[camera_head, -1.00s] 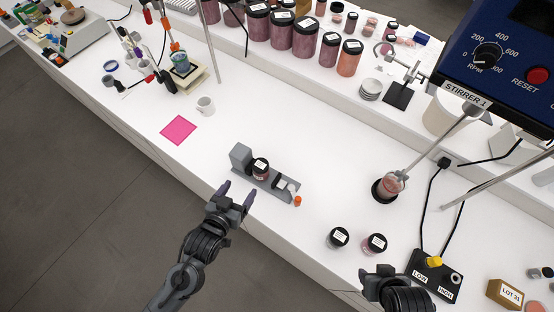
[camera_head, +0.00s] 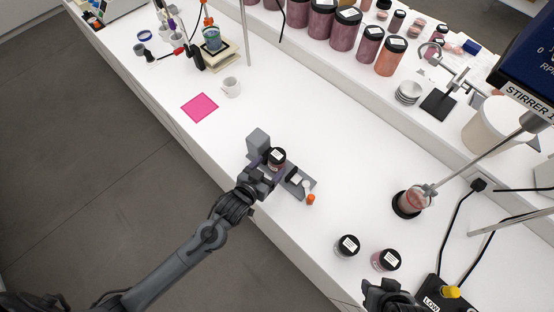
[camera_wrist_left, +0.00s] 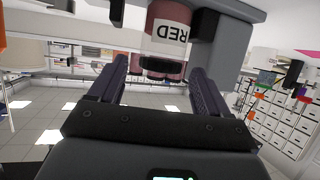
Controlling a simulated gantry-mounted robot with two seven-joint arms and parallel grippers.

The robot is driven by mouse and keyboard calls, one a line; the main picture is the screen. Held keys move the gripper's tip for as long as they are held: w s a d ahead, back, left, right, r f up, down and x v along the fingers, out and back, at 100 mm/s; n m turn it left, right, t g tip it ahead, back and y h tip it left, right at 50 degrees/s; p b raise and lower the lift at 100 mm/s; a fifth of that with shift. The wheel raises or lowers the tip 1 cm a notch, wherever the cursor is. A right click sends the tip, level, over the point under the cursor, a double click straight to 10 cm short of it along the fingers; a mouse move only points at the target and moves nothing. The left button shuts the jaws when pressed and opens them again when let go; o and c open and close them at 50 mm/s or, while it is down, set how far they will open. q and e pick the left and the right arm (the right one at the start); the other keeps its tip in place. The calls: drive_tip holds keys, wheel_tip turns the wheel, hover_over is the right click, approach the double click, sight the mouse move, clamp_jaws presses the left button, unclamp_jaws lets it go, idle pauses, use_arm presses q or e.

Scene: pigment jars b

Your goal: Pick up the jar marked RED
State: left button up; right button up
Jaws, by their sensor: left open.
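The jar marked RED (camera_head: 277,157) has a black lid and stands on a small grey holder (camera_head: 258,140). In the left wrist view the jar (camera_wrist_left: 170,35) shows upside down, with its RED label and dark red contents. My left gripper (camera_head: 268,165) is open at the near side of the jar. In the wrist view the two fingers (camera_wrist_left: 160,72) stand on either side of the jar's lid end, with gaps on both sides. Part of the jar and holder is hidden behind the gripper in the head view. My right gripper (camera_head: 383,288) shows at the bottom edge; its jaws are unclear.
An orange-capped vial (camera_head: 311,199) is at the holder's right end. Two black-lidded jars (camera_head: 347,245) (camera_head: 386,260) stand further right. A stirred beaker (camera_head: 409,202), a white mug (camera_head: 231,86) and a pink sheet (camera_head: 200,107) are on the bench. The bench middle is clear.

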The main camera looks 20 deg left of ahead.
sight(272, 163)
use_arm(q)
drive_tip(key=shift+x, duration=2.5)
drive_tip(key=shift+a, duration=0.15)
drive_tip(key=c, duration=0.9)
drive_tip(key=shift+o, duration=0.2)
